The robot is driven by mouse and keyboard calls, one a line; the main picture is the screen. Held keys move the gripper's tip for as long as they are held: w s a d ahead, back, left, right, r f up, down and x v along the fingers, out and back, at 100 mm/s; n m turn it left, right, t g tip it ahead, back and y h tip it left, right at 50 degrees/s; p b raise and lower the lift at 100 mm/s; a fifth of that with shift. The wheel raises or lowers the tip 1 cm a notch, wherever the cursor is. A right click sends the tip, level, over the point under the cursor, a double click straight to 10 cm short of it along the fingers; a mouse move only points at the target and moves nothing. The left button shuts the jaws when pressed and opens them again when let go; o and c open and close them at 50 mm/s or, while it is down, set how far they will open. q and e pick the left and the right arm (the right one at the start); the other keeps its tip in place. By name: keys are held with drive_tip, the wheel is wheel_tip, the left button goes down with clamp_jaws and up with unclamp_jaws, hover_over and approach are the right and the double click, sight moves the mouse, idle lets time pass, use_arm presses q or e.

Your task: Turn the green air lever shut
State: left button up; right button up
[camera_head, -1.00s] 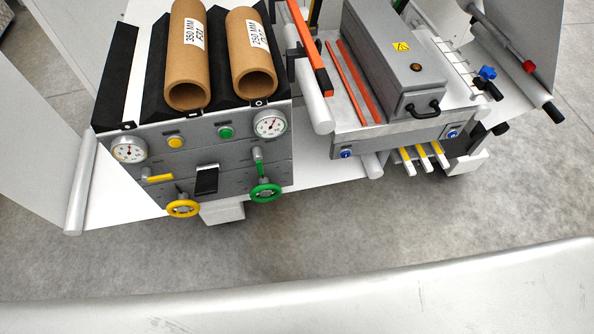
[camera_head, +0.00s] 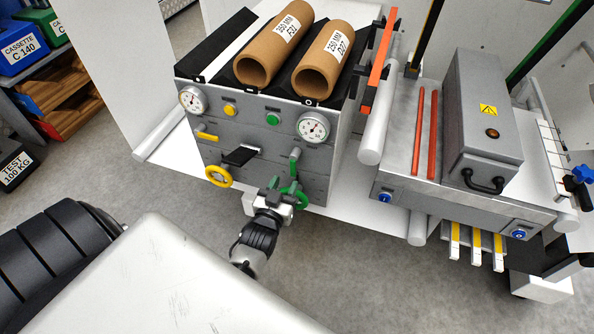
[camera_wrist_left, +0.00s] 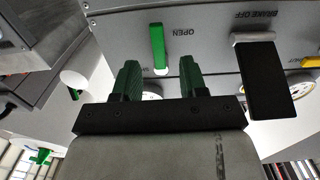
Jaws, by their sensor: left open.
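The green air lever (camera_head: 294,161) points roughly upright on the grey panel's front, below the right-hand gauge. In the left wrist view, the green lever (camera_wrist_left: 158,48) stands upright beside the word OPEN. My right gripper is not in view.
The panel also carries a yellow lever (camera_head: 208,136), a yellow handwheel (camera_head: 219,176) and a black lever (camera_head: 240,156), labelled BRAKE OFF in the wrist view. Two cardboard tubes (camera_head: 324,62) lie on top. A grey box (camera_head: 482,115) stands to the right.

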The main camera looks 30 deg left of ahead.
sight(292, 170)
use_arm(q)
drive_tip(key=x, duration=0.5)
drive_tip(key=shift+w, duration=0.35)
drive_tip(key=shift+w+a, duration=0.1)
drive_tip(key=shift+w, duration=0.3)
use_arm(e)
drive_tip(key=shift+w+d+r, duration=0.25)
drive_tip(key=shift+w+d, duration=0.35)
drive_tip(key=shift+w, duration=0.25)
